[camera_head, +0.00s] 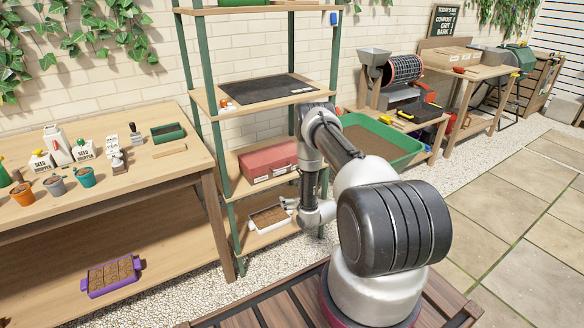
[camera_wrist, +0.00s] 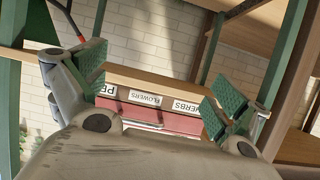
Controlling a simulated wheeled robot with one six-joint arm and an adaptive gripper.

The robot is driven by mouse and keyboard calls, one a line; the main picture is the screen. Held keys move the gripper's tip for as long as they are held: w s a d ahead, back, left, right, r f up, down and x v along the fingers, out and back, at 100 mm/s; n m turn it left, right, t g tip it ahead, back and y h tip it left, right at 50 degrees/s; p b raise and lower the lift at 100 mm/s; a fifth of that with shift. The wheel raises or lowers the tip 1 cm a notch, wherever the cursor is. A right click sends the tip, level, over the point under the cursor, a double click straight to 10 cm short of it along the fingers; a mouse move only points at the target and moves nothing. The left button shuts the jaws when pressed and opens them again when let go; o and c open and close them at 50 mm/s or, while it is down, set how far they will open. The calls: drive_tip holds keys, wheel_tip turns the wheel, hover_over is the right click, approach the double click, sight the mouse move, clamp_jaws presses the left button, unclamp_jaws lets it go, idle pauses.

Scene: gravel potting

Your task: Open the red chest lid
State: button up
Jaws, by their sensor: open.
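The red chest (camera_head: 268,163) sits on the middle shelf of the green-posted rack, and its lid looks shut. In the wrist view the chest (camera_wrist: 160,118) shows its front with labels for flowers and herbs, beyond and between my fingers. My gripper (camera_head: 287,203) is in front of the rack, lower than the chest and near the tray on the bottom shelf. In the wrist view my gripper (camera_wrist: 155,95) has its green-padded fingers spread wide with nothing between them.
A white tray of soil (camera_head: 254,220) stands on the bottom shelf. The rack's green posts (camera_head: 215,150) and upper shelf with a black mat (camera_head: 265,90) bound the space around the chest.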

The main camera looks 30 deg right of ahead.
sight(283, 168)
drive_tip(key=w+r+t, duration=0.4)
drive_tip(key=r+t, duration=0.1)
drive_tip(key=r, duration=0.5)
drive_tip(key=w, duration=0.7)
drive_tip(key=shift+d+f, duration=0.15)
drive_tip(key=shift+c, duration=0.2)
